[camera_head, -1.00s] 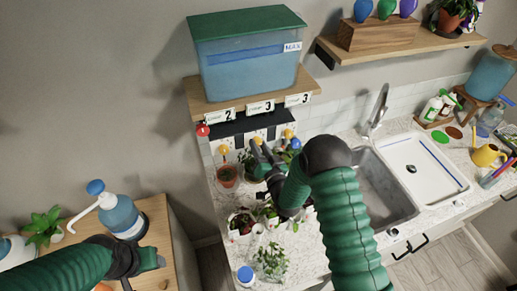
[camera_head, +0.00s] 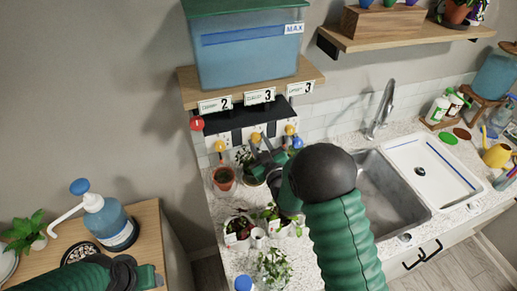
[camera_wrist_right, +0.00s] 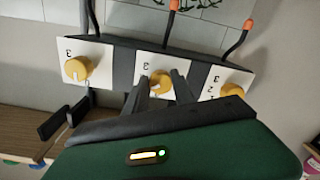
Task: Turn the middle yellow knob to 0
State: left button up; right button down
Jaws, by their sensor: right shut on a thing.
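Three yellow knobs sit in a row on white plates on a dark strip below the tank shelf. The middle knob (camera_head: 256,137) is under the centre card, which reads 3; it also shows in the right wrist view (camera_wrist_right: 161,82), with a pale pointer mark. My right gripper (camera_wrist_right: 158,84) has its two dark fingers closed around this knob. In the head view the right gripper (camera_head: 262,146) reaches up to it, and the fingers partly cover the area. My left gripper (camera_head: 153,277) is low at left, away from the knobs; its jaw opening is unclear.
The left knob (camera_head: 220,146) and right knob (camera_head: 290,130) are close on either side. A red button (camera_head: 197,123) is at the strip's left end. Potted plants (camera_head: 224,178) stand below on the counter. A water tank (camera_head: 250,50) stands on the shelf above.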

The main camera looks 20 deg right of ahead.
jog(key=n+b, duration=0.1)
jog(key=n, duration=0.1)
jog(key=n+b, duration=0.3)
jog(key=n, duration=0.1)
jog(key=shift+a+f+b, duration=0.1)
jog(key=shift+f+b, duration=0.15)
jog(key=shift+b, duration=0.05)
jog(key=n+b, duration=0.1)
jog(key=n, duration=0.2)
jog(key=shift+h+b, duration=0.3)
jog(key=shift+r+n+b, duration=0.1)
jog(key=shift+n+b, duration=0.25)
jog(key=shift+n, duration=0.55)
jog(key=c, duration=1.1)
grip_release()
jog(key=shift+o, duration=0.2)
jog(key=shift+r, duration=0.1)
